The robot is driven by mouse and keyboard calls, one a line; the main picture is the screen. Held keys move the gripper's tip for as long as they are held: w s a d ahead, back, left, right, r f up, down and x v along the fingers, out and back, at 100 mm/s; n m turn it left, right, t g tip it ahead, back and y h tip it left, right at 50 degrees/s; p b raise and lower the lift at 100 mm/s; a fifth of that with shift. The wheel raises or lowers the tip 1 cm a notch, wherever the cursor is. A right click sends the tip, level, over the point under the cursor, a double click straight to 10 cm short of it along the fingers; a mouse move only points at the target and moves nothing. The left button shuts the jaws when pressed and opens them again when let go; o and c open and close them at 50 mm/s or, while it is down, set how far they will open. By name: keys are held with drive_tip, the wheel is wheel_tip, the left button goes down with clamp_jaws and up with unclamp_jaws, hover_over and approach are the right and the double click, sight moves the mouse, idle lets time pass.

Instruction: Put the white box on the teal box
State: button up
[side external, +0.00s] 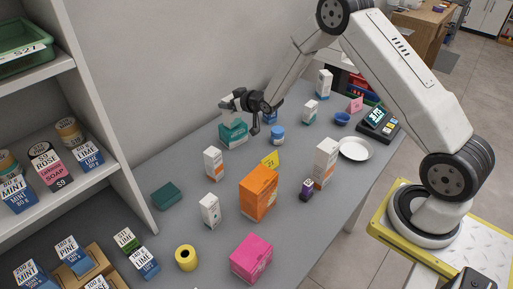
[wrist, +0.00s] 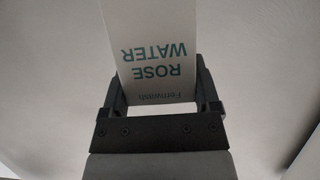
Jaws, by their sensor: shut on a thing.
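My gripper (side external: 242,102) is shut on the white box (side external: 227,111), over the far left side of the counter. The wrist view shows the white box (wrist: 152,45) between both fingers, with "ROSE WATER" upside down in teal letters. The teal box (side external: 233,135) stands on the counter directly below the white box in the side view. The white box's lower end meets or overlaps the teal box's top in that view; I cannot tell whether they touch. The teal box does not show in the wrist view.
A white-orange carton (side external: 213,163), an orange box (side external: 259,192) and a flat dark green box (side external: 167,195) stand nearer. Shelves (side external: 95,185) rise at left; a wall is behind.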

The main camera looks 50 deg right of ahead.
drive_tip(key=shift+f, duration=0.2)
drive_tip(key=o, duration=1.3)
drive_tip(key=shift+r, duration=0.2)
drive_tip(key=shift+v, duration=6)
drive_tip(key=shift+s+a, duration=0.1)
drive_tip(key=s+a+g, duration=0.3)
drive_tip(key=s, duration=0.4)
drive_tip(key=s+a+r+g, duration=0.1)
drive_tip(key=s+a+g, duration=0.2)
drive_tip(key=s, duration=0.4)
drive_tip(key=s+a+g, duration=0.2)
drive_tip(key=s+g, duration=0.2)
drive_tip(key=s, duration=0.4)
drive_tip(key=shift+s+a+r+g, duration=0.1)
drive_tip(key=shift+a+r+g, duration=0.2)
drive_tip(key=shift+a+g, duration=0.1)
